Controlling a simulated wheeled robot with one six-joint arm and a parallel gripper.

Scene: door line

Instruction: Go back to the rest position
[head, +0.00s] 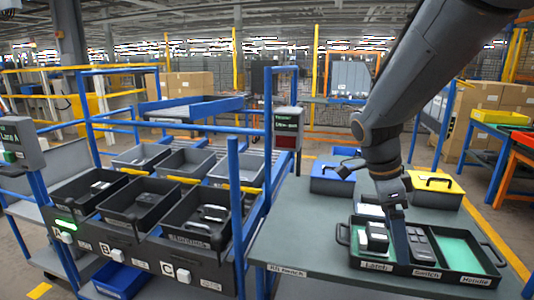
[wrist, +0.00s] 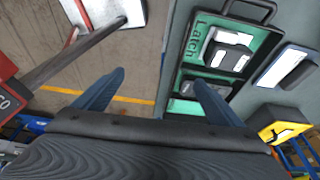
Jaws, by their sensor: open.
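My gripper (head: 398,235) hangs from my arm over the dark tray (head: 349,268) on the grey-green bench. In the wrist view my gripper (wrist: 160,88) is open, with nothing between its two fingers. The tray has sections labelled Latch, Switch and Handle. Dark latch parts (head: 376,236) lie in the Latch section and also show in the wrist view (wrist: 228,52). A dark part (head: 420,243) lies in the Switch section. The visible green floor of the Handle section is bare. My finger hides part of the tray.
A blue box (head: 330,183) and a yellow box (head: 436,187) stand behind the tray. A post with a display (head: 287,128) rises at the bench's left edge. Black bins A, B and C (head: 190,228) stand on a rack at left. The front-left bench top (head: 300,225) is clear.

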